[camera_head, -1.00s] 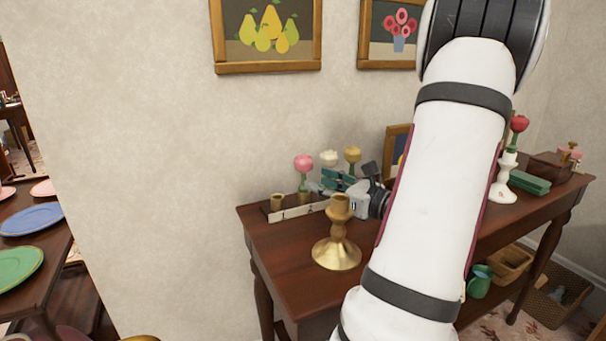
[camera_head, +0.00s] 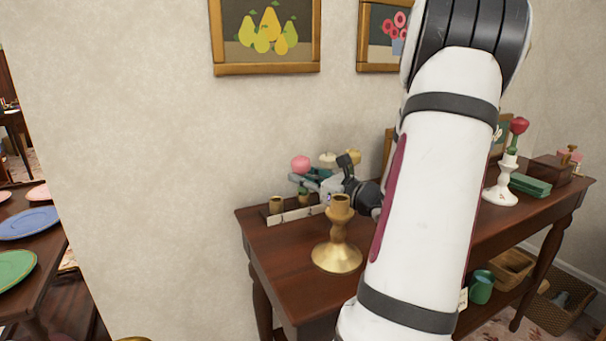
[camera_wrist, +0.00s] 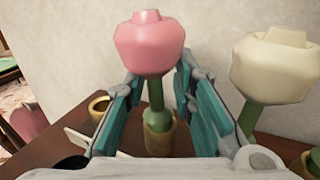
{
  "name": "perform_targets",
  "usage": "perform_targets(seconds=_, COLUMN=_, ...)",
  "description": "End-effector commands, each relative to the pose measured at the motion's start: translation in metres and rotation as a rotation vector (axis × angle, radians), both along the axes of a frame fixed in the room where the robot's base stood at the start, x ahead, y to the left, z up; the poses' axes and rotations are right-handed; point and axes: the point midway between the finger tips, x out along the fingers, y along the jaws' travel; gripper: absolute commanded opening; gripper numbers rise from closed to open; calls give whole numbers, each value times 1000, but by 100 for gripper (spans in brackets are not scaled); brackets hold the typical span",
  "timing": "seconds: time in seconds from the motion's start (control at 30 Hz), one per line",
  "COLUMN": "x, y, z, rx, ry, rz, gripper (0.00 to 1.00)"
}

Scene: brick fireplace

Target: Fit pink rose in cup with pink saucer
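The pink rose (camera_head: 301,163) stands upright in a rack on the wooden side table. In the wrist view its pink head (camera_wrist: 150,45) tops a green stem that goes down into a small tan holder (camera_wrist: 159,138). My gripper (camera_wrist: 158,88) is open, with one teal-padded finger on each side of the stem, below the flower head. In the head view my gripper (camera_head: 308,184) is at the rose and partly covers it. I cannot make out a cup with a pink saucer. Pink plates (camera_head: 38,192) show on the table at the left.
A brass candlestick (camera_head: 338,250) stands in front of the rack. An empty holder (camera_wrist: 98,107) is at left. The wall is close behind.

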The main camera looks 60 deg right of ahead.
Motion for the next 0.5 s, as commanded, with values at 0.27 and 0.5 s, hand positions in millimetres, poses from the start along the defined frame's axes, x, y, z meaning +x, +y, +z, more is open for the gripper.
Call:
perform_targets(seconds=0.27, x=0, y=-1, z=0, rx=-1, ry=0, rz=-2, gripper=0)
perform_targets(seconds=0.5, x=-1, y=-1, z=4, rx=-3, ry=-1, rz=-3, gripper=0)
